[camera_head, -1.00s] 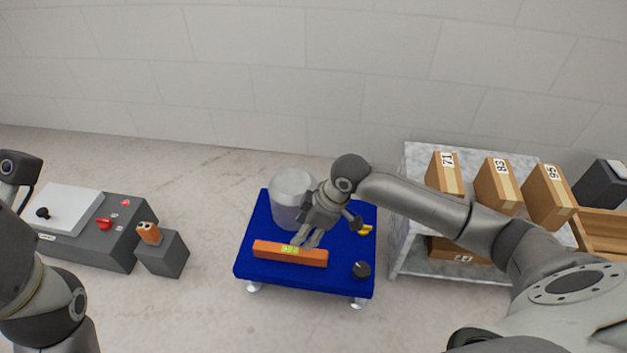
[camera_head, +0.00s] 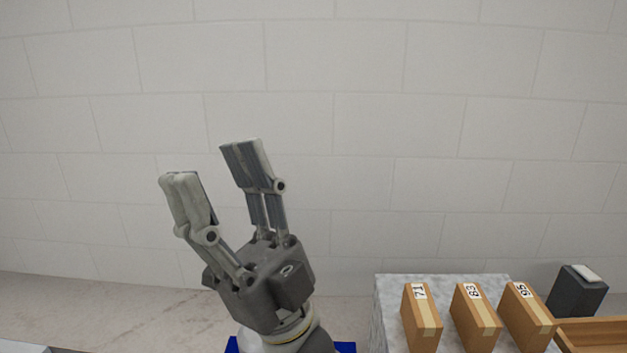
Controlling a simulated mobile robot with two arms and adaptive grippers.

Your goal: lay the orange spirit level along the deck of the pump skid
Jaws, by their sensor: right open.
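My right gripper (camera_head: 212,161) is raised in front of the wall, fingers pointing up and spread apart. It is open, with nothing between the fingers. Only a thin strip of the blue deck of the pump skid (camera_head: 345,347) shows at the bottom edge, partly hidden behind my right arm. The orange spirit level is outside the current view. My left gripper is not in view.
A marbled grey shelf (camera_head: 388,300) stands at the lower right with boxes marked 71 (camera_head: 421,318), 83 (camera_head: 475,318) and 95 (camera_head: 527,318). The plain wall (camera_head: 400,120) fills the back.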

